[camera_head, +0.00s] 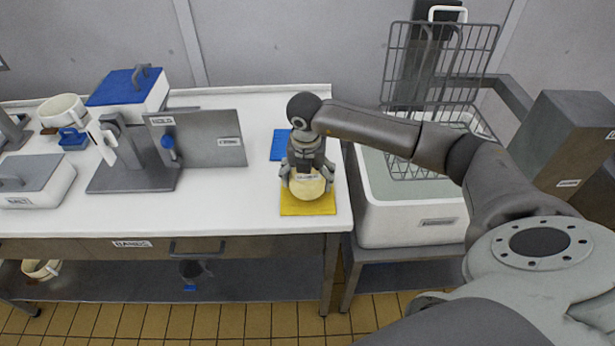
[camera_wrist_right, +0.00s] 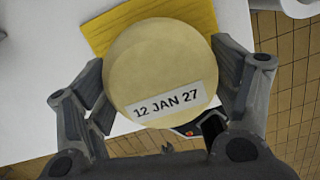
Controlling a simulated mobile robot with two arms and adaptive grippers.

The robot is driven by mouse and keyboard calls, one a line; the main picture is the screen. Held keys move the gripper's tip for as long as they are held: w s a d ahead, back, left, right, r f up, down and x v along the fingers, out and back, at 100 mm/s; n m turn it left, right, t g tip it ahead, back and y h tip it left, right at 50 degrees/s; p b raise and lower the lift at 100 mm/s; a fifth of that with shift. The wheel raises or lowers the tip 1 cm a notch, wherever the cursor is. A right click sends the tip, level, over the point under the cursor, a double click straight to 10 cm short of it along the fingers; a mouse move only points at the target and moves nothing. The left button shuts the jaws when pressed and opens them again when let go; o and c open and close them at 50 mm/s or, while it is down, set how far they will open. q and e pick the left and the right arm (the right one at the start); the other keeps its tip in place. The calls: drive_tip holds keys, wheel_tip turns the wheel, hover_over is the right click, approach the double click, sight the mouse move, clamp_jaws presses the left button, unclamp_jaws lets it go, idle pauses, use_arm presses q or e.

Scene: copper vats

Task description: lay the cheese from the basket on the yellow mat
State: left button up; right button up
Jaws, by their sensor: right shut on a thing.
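A round pale-yellow cheese (camera_head: 307,187) is held in my right gripper (camera_head: 307,178) above the yellow mat (camera_head: 308,208). In the right wrist view the cheese (camera_wrist_right: 158,65) sits between the two fingers and carries a label reading "12 JAN 27". The yellow mat (camera_wrist_right: 150,22) shows behind it. I cannot tell whether the cheese touches the mat. The wire basket (camera_head: 437,70) stands at the right, upright over the white tub. My left gripper is not in view.
A blue mat (camera_head: 281,145) lies just behind the yellow mat. The white tub (camera_head: 412,215) stands right of the table. The table's middle front is clear.

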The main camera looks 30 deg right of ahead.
drive_tip(key=shift+f+b, duration=0.6)
drive_tip(key=shift+f, duration=0.15)
idle(0.3)
drive_tip(key=o, duration=1.3)
drive_tip(key=shift+c, duration=0.2)
drive_tip(key=shift+r+p, duration=2.2)
drive_tip(key=shift+r, duration=1.35)
